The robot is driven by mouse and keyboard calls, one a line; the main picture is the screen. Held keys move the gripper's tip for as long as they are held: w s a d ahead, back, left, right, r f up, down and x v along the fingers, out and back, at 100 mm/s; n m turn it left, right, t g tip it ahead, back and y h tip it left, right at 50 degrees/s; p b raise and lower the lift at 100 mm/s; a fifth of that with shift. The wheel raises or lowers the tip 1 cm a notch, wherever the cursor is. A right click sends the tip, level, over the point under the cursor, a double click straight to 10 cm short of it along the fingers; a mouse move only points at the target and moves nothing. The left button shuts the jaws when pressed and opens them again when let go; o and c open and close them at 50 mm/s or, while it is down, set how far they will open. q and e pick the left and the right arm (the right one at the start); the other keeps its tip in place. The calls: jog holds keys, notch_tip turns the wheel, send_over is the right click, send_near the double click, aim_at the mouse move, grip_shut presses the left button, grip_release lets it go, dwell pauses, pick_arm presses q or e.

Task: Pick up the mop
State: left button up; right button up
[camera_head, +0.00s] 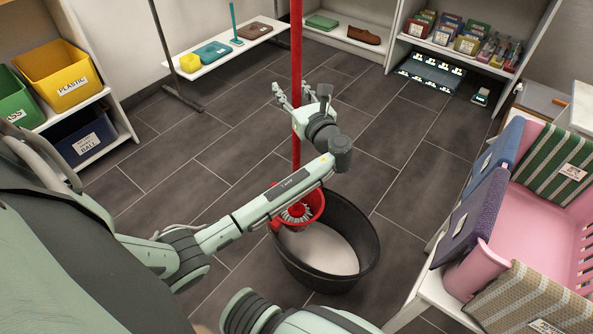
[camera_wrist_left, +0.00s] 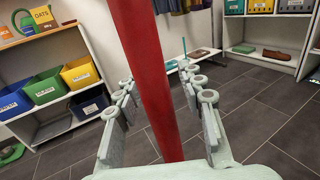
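The mop has a red handle (camera_head: 297,60) that stands nearly upright. Its lower end goes down to a red wringer (camera_head: 300,211) on the rim of a black bucket (camera_head: 362,262), where pale strands show. My left gripper (camera_head: 295,94) is at the handle, above the bucket. In the left wrist view the handle (camera_wrist_left: 150,75) runs between the spread fingers of the left gripper (camera_wrist_left: 158,82), with gaps visible on both sides. Part of the handle is hidden behind my left wrist. My right gripper is not in view.
A pink crate (camera_head: 545,215) with folded cloths stands on a white stand at the right. Shelves with yellow (camera_head: 58,75), green and blue bins stand at the left. A low bench (camera_head: 225,55) and a shoe shelf (camera_head: 345,40) are at the back. The dark tiled floor between is mostly clear.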

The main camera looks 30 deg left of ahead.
pick_arm(q)
grip_shut()
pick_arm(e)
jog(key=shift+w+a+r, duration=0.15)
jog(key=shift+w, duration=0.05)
pick_arm(q)
jog(key=shift+r, duration=0.15)
dwell(0.3)
